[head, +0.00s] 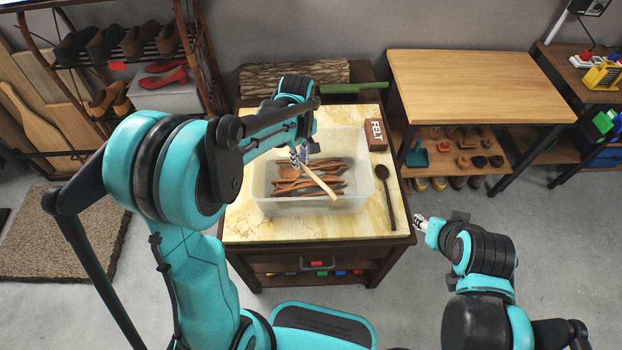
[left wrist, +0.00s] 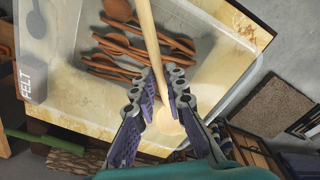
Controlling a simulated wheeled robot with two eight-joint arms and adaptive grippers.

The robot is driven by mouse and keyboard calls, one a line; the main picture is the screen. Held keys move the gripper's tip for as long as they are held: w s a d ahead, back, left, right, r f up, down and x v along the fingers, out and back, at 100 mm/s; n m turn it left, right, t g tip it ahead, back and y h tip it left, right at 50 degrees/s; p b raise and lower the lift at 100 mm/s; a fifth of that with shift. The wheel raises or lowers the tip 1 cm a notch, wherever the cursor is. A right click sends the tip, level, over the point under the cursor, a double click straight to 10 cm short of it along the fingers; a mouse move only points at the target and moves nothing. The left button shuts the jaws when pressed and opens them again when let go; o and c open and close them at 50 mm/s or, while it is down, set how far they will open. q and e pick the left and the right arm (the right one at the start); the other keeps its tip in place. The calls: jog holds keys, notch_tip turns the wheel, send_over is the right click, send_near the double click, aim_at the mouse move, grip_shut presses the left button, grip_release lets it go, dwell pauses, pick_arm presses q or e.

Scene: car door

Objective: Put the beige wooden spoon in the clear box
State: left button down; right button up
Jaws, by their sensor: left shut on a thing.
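The beige wooden spoon (head: 322,186) is held in my left gripper (head: 300,157), over the clear box (head: 360,192). In the left wrist view the fingers of my left gripper (left wrist: 160,88) are shut on the handle of the beige spoon (left wrist: 149,35), near its round bowl. The clear box stands on the cabinet top and also shows in the left wrist view (left wrist: 226,85). Several brown wooden spoons (head: 290,186) lie in the box. My right gripper (head: 422,222) is off the cabinet's right front corner, and its jaw state is unclear.
A dark brown spoon (head: 388,200) lies right of the box, below a brown FELT block (head: 376,135). A green-handled thing (head: 352,88) and a log-patterned block (head: 292,75) lie behind. A wooden table (head: 480,85) stands at right, and a shoe rack (head: 130,50) at left.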

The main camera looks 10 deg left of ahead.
pick_arm(q)
jog(key=n, duration=0.3)
jog(key=r+n, duration=0.1)
jog(key=shift+w+d+n+p, duration=0.1)
jog(key=shift+d+n+p, duration=0.2)
jog(key=shift+d, duration=0.05)
jog(key=n, duration=0.5)
jog(key=b, duration=0.6)
send_over(306, 195)
jog(key=shift+n, duration=0.3)
notch_tip(306, 195, down, 12)
jog(key=shift+w+f, duration=0.1)
jog(key=shift+f, duration=0.05)
jog(key=shift+f+b, duration=0.85)
jog(key=shift+f, duration=1.25)
